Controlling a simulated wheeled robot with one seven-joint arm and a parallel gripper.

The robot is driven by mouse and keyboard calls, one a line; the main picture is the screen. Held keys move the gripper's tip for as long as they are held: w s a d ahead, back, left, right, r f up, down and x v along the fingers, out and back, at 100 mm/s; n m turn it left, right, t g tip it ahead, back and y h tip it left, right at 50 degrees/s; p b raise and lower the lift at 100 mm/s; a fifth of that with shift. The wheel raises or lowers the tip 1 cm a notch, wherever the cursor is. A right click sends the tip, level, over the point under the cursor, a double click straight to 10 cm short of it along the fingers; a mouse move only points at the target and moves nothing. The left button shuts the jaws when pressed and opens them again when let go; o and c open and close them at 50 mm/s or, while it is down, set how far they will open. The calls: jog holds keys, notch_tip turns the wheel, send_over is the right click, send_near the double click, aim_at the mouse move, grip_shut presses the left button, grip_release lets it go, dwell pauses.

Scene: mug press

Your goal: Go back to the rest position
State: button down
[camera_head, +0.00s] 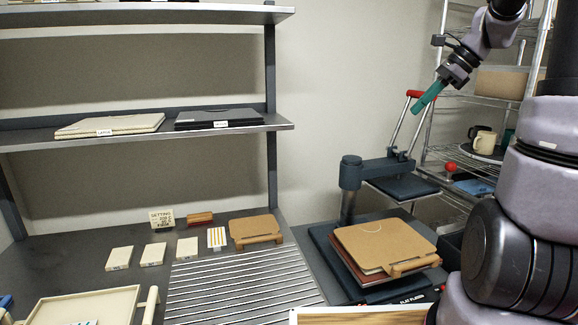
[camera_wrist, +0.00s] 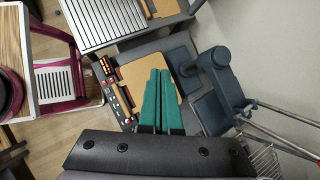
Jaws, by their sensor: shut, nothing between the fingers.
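My gripper (camera_head: 417,109) has teal fingers and is raised at the upper right in the head view, empty. In the wrist view the fingers (camera_wrist: 160,72) lie side by side, shut. In the head view they show beside the red handle (camera_head: 414,93) of the dark blue press (camera_head: 350,173); I cannot tell whether they touch it. The press arms are up and its upper plate (camera_head: 403,188) is raised. A tan board (camera_head: 383,243) lies on the press base, above a reddish layer. In the wrist view the press (camera_wrist: 217,58) is below and beyond the fingers.
A wire rack (camera_head: 437,152) with a cream mug (camera_head: 484,142) stands behind on the right. The left counter holds a ribbed metal grille (camera_head: 240,282), a cream tray (camera_head: 85,305), small blocks and a tan board (camera_head: 257,230). Shelves (camera_head: 150,137) hang above it. Air left of the gripper is clear.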

jog(key=s+a+n+t+h, duration=0.1)
jog(key=s+a+n, duration=0.2)
jog(key=s+n, duration=0.2)
jog(key=s+a+r+n+t+h, duration=0.1)
jog(key=s+a+n, duration=0.2)
jog(key=s+n, duration=0.2)
jog(key=s+a+r+n+t+h, duration=0.1)
jog(key=s+a+n+h, duration=0.1)
jog(key=s+n, duration=0.3)
jog(key=shift+s+a+n+t, duration=0.3)
jog(key=shift+s+a+t, duration=0.1)
jog(key=shift+s, duration=1.45)
